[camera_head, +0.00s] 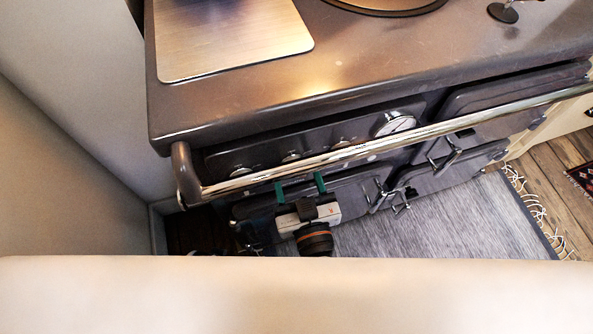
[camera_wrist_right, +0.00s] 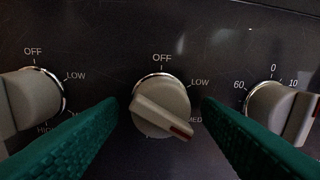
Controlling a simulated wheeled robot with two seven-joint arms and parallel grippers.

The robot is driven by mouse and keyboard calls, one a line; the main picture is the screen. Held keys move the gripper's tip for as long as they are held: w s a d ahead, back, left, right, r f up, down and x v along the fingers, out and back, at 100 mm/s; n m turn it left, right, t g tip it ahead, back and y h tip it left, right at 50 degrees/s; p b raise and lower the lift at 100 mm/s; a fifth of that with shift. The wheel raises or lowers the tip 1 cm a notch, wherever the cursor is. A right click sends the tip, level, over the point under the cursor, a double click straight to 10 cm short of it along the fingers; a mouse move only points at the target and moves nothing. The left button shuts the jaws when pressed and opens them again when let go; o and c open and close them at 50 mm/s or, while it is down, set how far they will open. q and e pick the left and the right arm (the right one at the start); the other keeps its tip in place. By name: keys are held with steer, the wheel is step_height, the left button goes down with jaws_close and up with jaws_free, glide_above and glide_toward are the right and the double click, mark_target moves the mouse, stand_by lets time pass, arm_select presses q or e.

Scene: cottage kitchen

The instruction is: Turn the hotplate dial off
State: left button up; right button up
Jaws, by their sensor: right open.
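The middle dial (camera_wrist_right: 160,97) is a beige knob marked OFF, LOW and MED on the dark stove panel. The red mark on its bar handle points to the lower right, near MED, away from OFF at the top. My right gripper (camera_wrist_right: 163,108) is open, its green fingers on either side of this dial with a visible gap at each side. In the head view the right gripper (camera_head: 301,188) is at the stove front, just below the chrome rail. The small dials there are partly hidden by the rail. Which dial is the hotplate's is not labelled in view. My left gripper is not in view.
A left dial (camera_wrist_right: 32,95) with OFF and LOW marks and a right timer dial (camera_wrist_right: 275,105) with numbers flank the middle one. The chrome rail (camera_head: 400,133) crosses in front of the panel. A round gauge (camera_head: 396,124) sits farther right. A wall stands close on the left.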

steer(key=c, duration=1)
